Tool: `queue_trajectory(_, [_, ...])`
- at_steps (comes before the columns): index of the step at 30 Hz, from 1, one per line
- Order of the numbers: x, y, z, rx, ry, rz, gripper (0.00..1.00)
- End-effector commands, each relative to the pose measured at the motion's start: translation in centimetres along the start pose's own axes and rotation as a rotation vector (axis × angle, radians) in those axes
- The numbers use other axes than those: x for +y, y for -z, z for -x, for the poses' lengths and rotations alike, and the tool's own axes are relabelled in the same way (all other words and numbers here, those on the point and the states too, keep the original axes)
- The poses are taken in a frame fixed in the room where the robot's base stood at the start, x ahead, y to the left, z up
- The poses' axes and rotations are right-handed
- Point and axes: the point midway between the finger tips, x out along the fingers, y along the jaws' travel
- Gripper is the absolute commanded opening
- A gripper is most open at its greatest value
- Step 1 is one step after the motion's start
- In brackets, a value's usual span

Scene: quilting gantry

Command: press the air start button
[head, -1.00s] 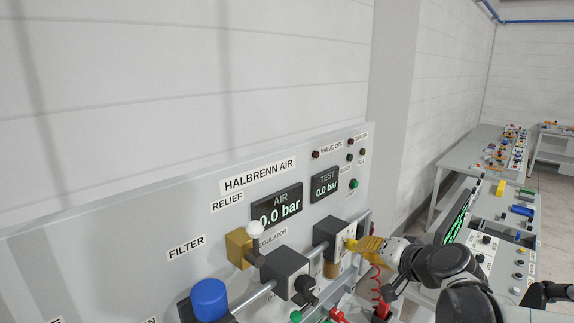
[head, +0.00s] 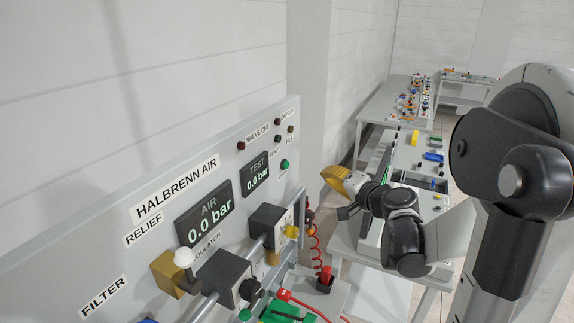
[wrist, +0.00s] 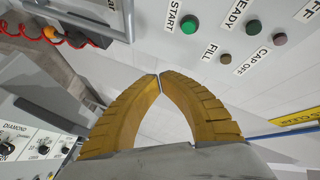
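The air start button is a round green button (head: 285,164) near the right edge of the grey HALBRENN AIR panel (head: 262,116). In the wrist view the green button (wrist: 190,24) sits beside a START label, above and right of my fingertips. My gripper (head: 328,172) has yellow ribbed fingers and is to the right of the panel in the head view, apart from the button. In the wrist view the two fingertips of my gripper (wrist: 160,76) meet, with nothing between them.
Small lamps labelled FILL (wrist: 225,58) and CAP OFF (wrist: 280,39) sit near the button. A valve block (head: 268,218) with a yellow knob and a coiled red hose (head: 316,247) are lower on the panel side. A bench with parts stands behind my arm.

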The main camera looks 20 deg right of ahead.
Motion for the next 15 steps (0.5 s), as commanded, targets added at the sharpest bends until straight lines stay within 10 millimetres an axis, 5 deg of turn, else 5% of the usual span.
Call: queue_trajectory(15, [-2.6,-2.6,-4.7,-0.003,0.001,0.001,0.00])
